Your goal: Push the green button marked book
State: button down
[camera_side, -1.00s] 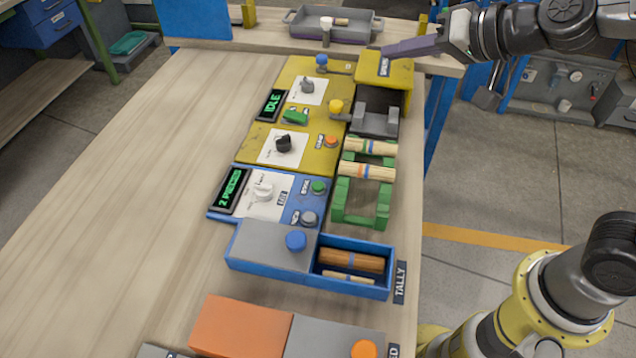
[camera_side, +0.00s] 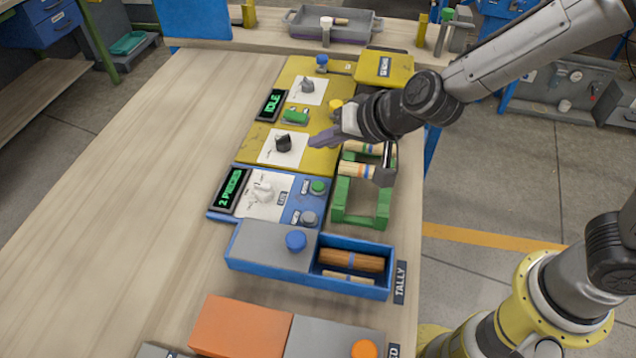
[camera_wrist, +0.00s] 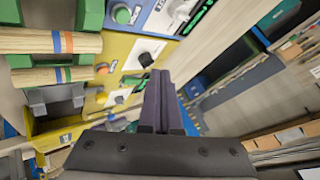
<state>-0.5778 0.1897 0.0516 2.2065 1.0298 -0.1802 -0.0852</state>
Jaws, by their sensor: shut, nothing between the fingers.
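The small round green button (camera_side: 318,187) sits on the right part of the blue panel (camera_side: 225,212), with a small label to its left too small to read surely. A grey button (camera_side: 308,218) is below it. The green button also shows in the wrist view (camera_wrist: 122,14), near the top. My gripper (camera_side: 314,143) is shut and empty, its purple fingers over the yellow panel, beyond the green button in the side view and apart from it. Its fingers point up the middle of the wrist view (camera_wrist: 160,76).
The blue panel's display (camera_side: 233,188) reads "2 PIECES". The yellow panel (camera_side: 318,160) carries knobs and a green switch (camera_side: 296,117). A green rack (camera_side: 361,205) holding turned wood pieces stands right of the panels. A blue tray (camera_side: 375,290) lies nearer. The left bench is clear.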

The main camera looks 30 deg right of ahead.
aim_at(322, 189)
jog(key=shift+f, duration=0.1)
jog(key=shift+f, duration=4.3)
jog(key=shift+f, duration=0.1)
jog(key=shift+f, duration=0.3)
jog(key=shift+f, duration=0.4)
jog(key=shift+r, duration=0.8)
jog(key=shift+r, duration=0.1)
jog(key=shift+r, duration=2.45)
